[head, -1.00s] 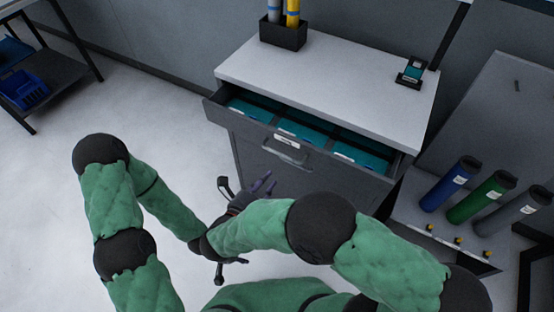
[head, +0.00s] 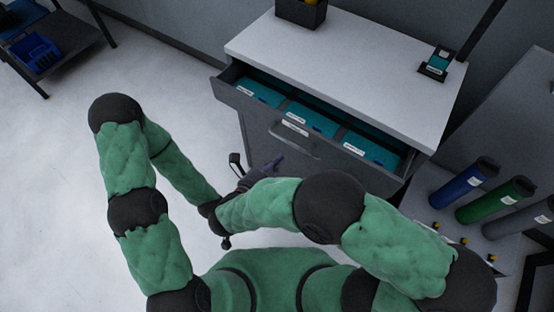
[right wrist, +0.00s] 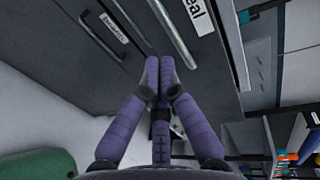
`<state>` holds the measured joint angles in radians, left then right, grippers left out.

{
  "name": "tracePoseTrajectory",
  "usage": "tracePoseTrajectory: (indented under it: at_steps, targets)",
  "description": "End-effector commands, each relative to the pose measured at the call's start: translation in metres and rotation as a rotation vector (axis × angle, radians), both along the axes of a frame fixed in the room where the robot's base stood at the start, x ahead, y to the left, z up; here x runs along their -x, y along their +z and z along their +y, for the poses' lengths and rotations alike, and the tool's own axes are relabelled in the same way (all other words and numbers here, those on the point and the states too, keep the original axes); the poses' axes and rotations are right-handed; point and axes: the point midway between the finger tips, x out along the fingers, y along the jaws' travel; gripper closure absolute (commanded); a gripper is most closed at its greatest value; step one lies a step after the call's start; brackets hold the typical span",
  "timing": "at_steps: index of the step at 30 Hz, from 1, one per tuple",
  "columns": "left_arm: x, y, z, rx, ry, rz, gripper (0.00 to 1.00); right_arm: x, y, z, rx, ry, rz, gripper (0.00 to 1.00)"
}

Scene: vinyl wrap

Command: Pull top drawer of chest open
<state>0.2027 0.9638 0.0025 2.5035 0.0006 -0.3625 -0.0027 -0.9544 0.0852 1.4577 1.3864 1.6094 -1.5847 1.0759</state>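The grey chest (head: 345,60) stands ahead with its top drawer (head: 245,102) pulled partly out, showing teal contents. The drawer's bar handle (head: 292,135) is on its front; a bar handle also shows in the right wrist view (right wrist: 165,28). My right gripper (head: 278,160) is in front of the chest, below and left of that handle. In the right wrist view its purple fingers (right wrist: 160,64) meet at the tips with nothing visible between them, and look apart from the handles.
A small teal item in a black holder (head: 437,64) and a black box (head: 300,12) sit on the chest top. Blue, green and grey rolls (head: 495,200) stand at the right. A rack with a blue bin (head: 35,50) is far left. The floor at left is clear.

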Motion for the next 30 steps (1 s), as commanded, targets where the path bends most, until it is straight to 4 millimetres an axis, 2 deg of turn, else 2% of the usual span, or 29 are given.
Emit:
tracePoseTrajectory:
  at_steps: [2, 3, 6, 19, 30]
  targets:
    - [0.000, 0.000, 0.000, 0.000, 0.000, 0.000, 0.60, 0.000, 0.000, 0.000, 0.000, 0.000, 0.000, 1.00]
    - [0.000, 0.000, 0.000, 0.000, 0.000, 0.000, 0.60, 0.000, 0.000, 0.000, 0.000, 0.000, 0.000, 0.95]
    - [0.000, 0.000, 0.000, 0.000, 0.000, 0.000, 0.60, 0.000, 0.000, 0.000, 0.000, 0.000, 0.000, 0.71]
    - [0.000, 0.000, 0.000, 0.000, 0.000, -0.001, 0.60, 0.004, 0.001, 0.004, 0.000, 0.001, 0.000, 0.71]
    - [0.000, 0.000, 0.000, 0.000, 0.000, 0.000, 0.60, 0.042, 0.011, 0.032, 0.000, 0.005, -0.001, 0.71]
